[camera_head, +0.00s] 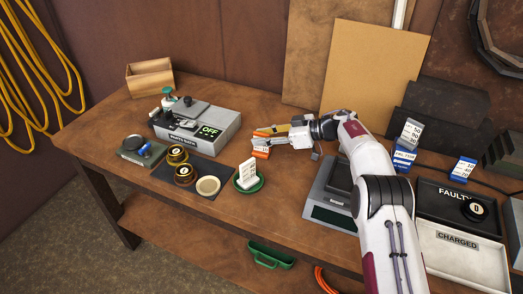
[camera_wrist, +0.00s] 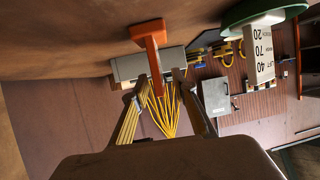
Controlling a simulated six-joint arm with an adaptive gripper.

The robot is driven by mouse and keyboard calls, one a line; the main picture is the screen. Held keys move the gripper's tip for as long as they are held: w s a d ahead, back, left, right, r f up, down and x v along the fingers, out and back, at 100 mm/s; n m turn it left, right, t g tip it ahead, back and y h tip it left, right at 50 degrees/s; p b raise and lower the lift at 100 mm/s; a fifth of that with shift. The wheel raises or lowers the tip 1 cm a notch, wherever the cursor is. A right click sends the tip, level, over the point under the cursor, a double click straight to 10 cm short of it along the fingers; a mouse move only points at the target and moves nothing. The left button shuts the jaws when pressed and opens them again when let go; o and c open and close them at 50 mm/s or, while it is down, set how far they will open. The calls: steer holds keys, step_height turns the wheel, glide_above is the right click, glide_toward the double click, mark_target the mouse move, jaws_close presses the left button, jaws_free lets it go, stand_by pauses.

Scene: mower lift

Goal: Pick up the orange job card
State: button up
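The orange job card (camera_head: 261,152) stands on the bench in the head view, left of my gripper, which partly covers it. In the wrist view the orange card (camera_wrist: 155,65) appears nearly edge-on, its wider orange foot against the brown bench top. My gripper (camera_head: 268,138) reaches in from the right, low over the bench. In the wrist view my gripper (camera_wrist: 158,92) has its two fingers spread, with the near end of the card in the gap between them. I see a gap on both sides, and contact cannot be made out.
A white card on a green round base (camera_head: 248,178) stands close by, in front of the orange card. A dark mat with round pieces (camera_head: 165,176) lies left. A grey scale (camera_head: 325,213) stands right, near my arm.

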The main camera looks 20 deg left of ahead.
stand_by(0.3)
jaws_close()
steer(key=shift+r, duration=5)
